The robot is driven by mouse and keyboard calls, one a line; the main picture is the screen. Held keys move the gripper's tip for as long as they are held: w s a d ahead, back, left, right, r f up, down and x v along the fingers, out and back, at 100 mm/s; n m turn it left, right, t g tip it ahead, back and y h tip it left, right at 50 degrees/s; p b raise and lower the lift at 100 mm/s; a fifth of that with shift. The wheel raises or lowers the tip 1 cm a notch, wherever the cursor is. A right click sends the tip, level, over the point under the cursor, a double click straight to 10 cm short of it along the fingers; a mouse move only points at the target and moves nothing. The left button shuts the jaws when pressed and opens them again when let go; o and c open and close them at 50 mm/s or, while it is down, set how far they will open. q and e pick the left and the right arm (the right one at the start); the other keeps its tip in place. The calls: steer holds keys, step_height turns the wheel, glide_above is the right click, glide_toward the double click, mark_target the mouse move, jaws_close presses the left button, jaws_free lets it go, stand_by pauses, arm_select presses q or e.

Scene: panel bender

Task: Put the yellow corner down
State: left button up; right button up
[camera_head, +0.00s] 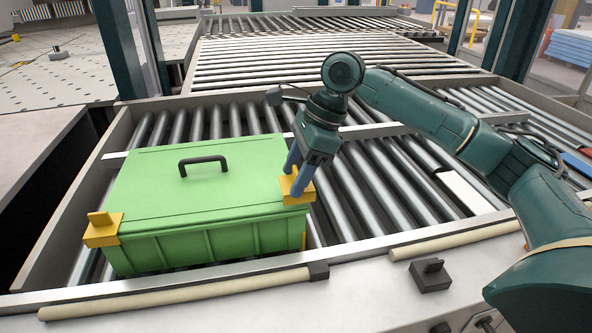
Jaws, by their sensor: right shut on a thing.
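A yellow corner (297,190) sits at the front right corner of the lid of a green box (205,215). My right gripper (296,178) is shut on this corner's upright tab, with its blue fingers coming down from above. The corner appears to touch the lid, but I cannot tell if it is fully seated. A second yellow corner (103,230) is on the box's front left corner, with its tab upright. The green lid has a black handle (203,164) on top. My left gripper is not in view.
The box stands on a roller conveyor (370,185) with metal side rails. A dark block with a knob (430,275) sits on the front ledge at right. Free rollers lie right of the box. Dark posts (125,50) rise at the back left.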

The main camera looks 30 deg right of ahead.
steer(key=shift+f, duration=0.2)
steer(key=shift+f, duration=0.45)
steer(key=o, duration=0.9)
steer(key=shift+o, duration=0.2)
steer(key=v, duration=1.3)
steer(key=shift+a+r, duration=0.15)
steer(key=shift+a, duration=0.05)
